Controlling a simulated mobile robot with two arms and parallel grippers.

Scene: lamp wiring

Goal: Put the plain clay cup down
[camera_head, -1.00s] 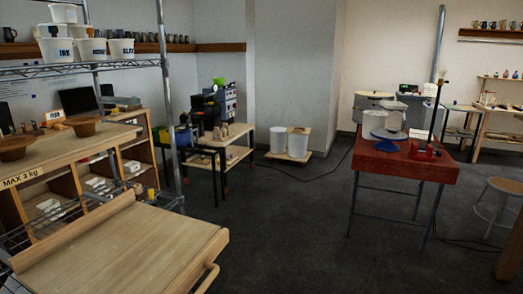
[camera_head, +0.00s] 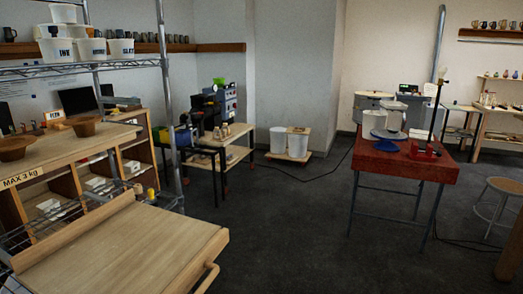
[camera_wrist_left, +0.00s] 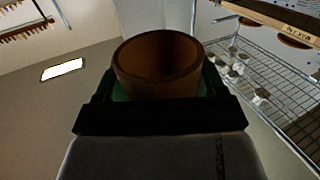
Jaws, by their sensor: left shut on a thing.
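The plain clay cup (camera_wrist_left: 158,68) is brown and shows in the left wrist view, with its open rim toward the top of the picture. My left gripper (camera_wrist_left: 158,98) is shut on it, with dark jaws and green pads on both sides of its lower part. The inside of the cup looks dark, and its base is hidden by the gripper. Neither my left gripper nor the held cup shows in the head view. My right gripper is in neither view.
A bare wooden board (camera_head: 125,250) lies at the front left. Behind it a shelf marked "MAX 3 kg" carries brown bowls (camera_head: 15,148). A wire rack (camera_head: 80,70) holds white tubs. A red table (camera_head: 400,163) stands at the right. The dark floor (camera_head: 285,230) between is clear.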

